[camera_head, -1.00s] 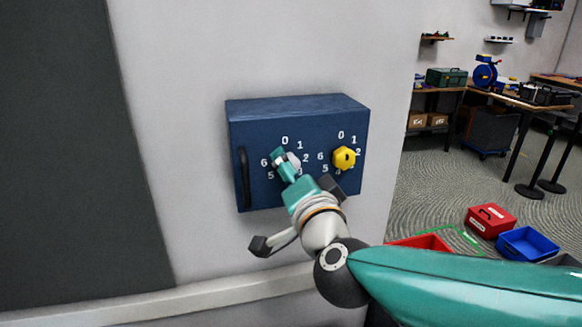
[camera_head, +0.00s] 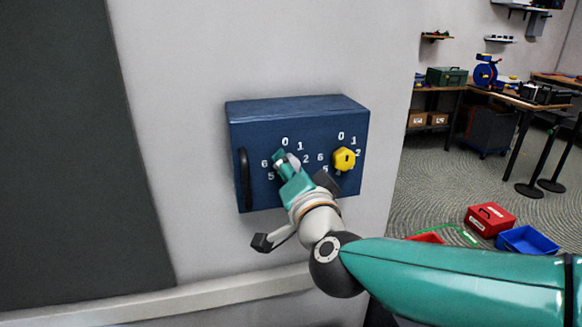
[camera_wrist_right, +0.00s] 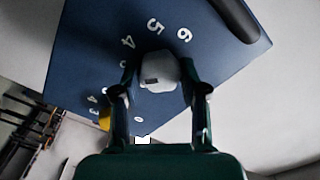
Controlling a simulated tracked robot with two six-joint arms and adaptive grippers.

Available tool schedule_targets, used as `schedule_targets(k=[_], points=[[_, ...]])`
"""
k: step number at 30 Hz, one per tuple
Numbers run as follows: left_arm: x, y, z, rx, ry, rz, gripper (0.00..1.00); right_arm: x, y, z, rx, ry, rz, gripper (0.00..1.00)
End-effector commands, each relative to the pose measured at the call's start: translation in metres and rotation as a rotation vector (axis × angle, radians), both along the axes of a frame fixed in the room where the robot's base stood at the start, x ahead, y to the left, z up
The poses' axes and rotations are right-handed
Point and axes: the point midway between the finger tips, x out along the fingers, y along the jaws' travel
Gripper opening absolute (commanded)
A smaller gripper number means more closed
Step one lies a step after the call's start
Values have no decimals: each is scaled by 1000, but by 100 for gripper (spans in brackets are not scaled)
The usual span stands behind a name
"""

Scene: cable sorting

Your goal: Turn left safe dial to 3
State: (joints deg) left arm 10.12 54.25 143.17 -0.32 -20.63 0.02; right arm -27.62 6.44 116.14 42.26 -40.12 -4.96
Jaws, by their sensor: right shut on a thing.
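The blue safe (camera_head: 300,108) is fixed on the white wall, with a black handle (camera_head: 244,178) at its left side. The left dial (camera_head: 293,161) is white-grey, with numbers around it, and is partly hidden by my right gripper (camera_head: 284,160). In the right wrist view the left dial (camera_wrist_right: 158,72) sits between the two fingers of my right gripper (camera_wrist_right: 160,85), which is shut on it. A dark mark shows on the dial's face. The yellow right dial (camera_head: 344,159) is beside it, apart from the gripper. My left gripper is not in view.
A dark panel (camera_head: 60,150) covers the wall at left. A ledge (camera_head: 200,296) runs below the safe. At right, a red box (camera_head: 490,219) and a blue bin (camera_head: 528,240) stand on the floor, with workbenches behind.

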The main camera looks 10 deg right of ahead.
Motion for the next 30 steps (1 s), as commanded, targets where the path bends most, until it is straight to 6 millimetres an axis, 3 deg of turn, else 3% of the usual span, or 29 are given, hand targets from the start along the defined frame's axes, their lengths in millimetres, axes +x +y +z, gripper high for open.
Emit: schedule_targets(k=[2,10,11,15,25,30], points=[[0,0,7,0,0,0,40,0,0,0,-59,4,-1,8],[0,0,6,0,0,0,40,0,0,-2,-81,2,-2,8],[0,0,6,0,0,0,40,0,0,-2,-81,2,-2,44],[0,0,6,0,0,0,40,0,0,-2,-81,1,-1,68],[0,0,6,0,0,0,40,-1,0,-1,-80,-1,-1,68],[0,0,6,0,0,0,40,-13,0,0,-79,-1,0,68]])
